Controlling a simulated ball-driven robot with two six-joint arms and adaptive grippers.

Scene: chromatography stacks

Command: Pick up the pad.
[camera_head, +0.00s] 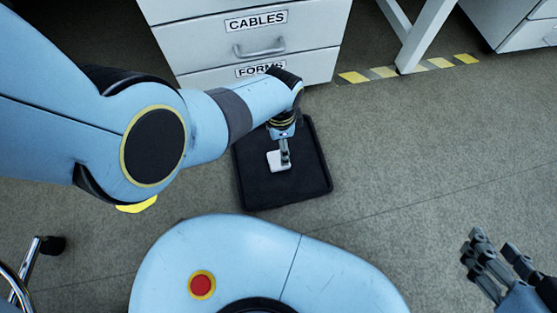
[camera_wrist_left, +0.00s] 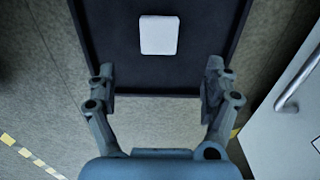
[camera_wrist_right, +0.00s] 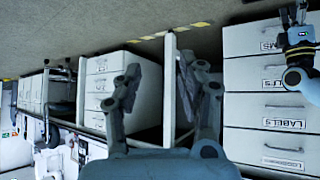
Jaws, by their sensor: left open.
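A small white pad (camera_head: 275,161) lies flat on a black tray (camera_head: 310,178) on the floor. In the left wrist view the pad (camera_wrist_left: 159,35) is a white rounded rectangle on the dark tray (camera_wrist_left: 105,45). My left gripper (camera_head: 285,155) points down over the tray and covers part of the pad in the head view. In the left wrist view my left gripper (camera_wrist_left: 158,82) is open and empty, with the pad beyond its fingertips. My right gripper (camera_head: 492,250) is at the lower right, away from the tray; in the right wrist view (camera_wrist_right: 160,85) its fingers are apart and empty.
A drawer cabinet (camera_head: 210,45) labelled CABLES and FORMS stands just behind the tray. Yellow-white floor tape (camera_head: 383,72) runs past a white table leg (camera_head: 420,35). A chair base (camera_head: 30,265) is at the lower left. Floor right of the tray is clear.

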